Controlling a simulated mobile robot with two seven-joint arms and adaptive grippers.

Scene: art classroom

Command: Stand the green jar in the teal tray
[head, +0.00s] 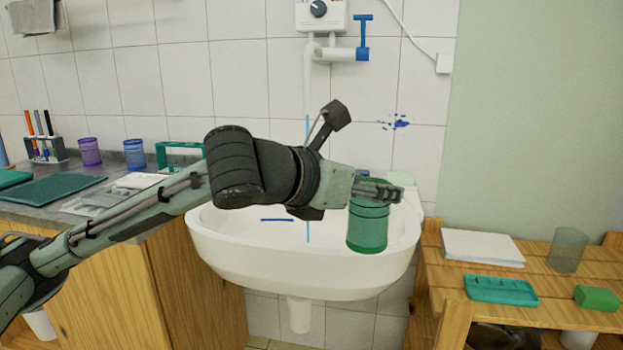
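The green jar (367,228) is upright in the head view, in front of the white sink. My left gripper (385,190) reaches across from the left and is shut on the jar's upper part; the fingers hide part of its rim. The jar seems to hang clear of any surface. A small teal tray (500,290) with a ridged surface lies on the wooden slatted shelf at the right, apart from the jar. A flat dark teal board or tray (55,199) lies on the left counter. My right gripper is not in view.
The sink (290,272) stands mid-view below a wall heater (321,14). The shelf holds a paper stack (482,247), a clear grey cup (567,249) and a green block (597,298). The left counter holds purple (89,152) and blue (134,155) cups.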

